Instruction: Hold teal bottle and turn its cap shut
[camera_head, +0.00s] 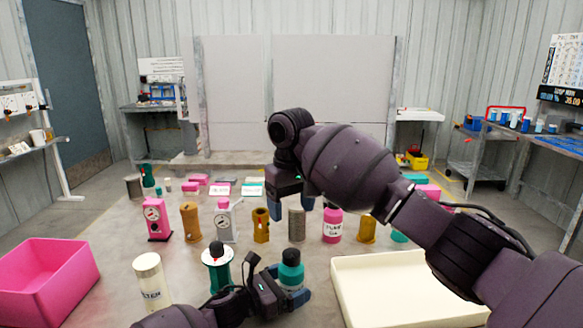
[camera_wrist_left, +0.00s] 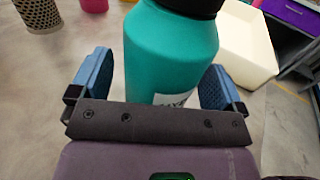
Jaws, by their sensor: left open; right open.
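The teal bottle (camera_head: 291,274) stands upright near the front middle of the table, with a dark cap (camera_head: 290,256) on top. In the left wrist view the teal bottle (camera_wrist_left: 168,60) fills the middle, with part of a pale label low on it; the cap's top is cut off. My left gripper (camera_head: 283,296) is open, its blue fingers (camera_wrist_left: 155,85) on either side of the bottle's body. My right gripper (camera_head: 291,205) is open and empty, pointing down above the table, higher in the picture than the cap. Whether the cap is fully seated cannot be told.
A cream tray (camera_head: 405,262) lies right of the bottle. A pink bin (camera_head: 38,275) stands at the left front. A pink bottle (camera_head: 332,222) and several canisters stand behind.

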